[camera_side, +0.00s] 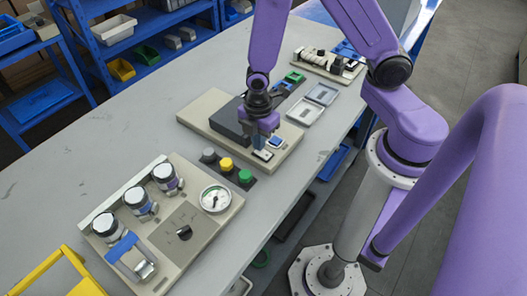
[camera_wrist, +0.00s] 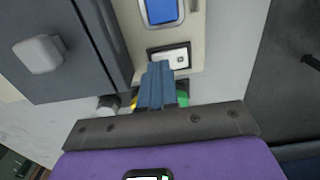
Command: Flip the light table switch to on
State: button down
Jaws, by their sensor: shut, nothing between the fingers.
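A white rocker switch (camera_wrist: 176,57) in a dark frame sits on a beige base plate (camera_wrist: 190,27). The switch also shows in the side view (camera_side: 263,155). My gripper (camera_wrist: 161,66) has its blue fingers pressed together, with the tips at the near edge of the switch and covering part of it. In the side view my gripper (camera_side: 260,143) points down over the switch. I cannot tell whether the tips touch it, or which way the rocker is tilted. A blue panel (camera_wrist: 160,10) in a light frame lies just beyond the switch.
A dark grey box (camera_side: 228,120) stands on the same base, left of my gripper. Grey, yellow and green buttons (camera_side: 227,164) sit in front of it. A gauge panel (camera_side: 180,215) is nearer, and small trays (camera_side: 322,94) lie to the right.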

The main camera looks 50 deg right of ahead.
jog(key=shift+f, duration=0.6)
dwell(0.3)
jog(key=shift+r, duration=3.55)
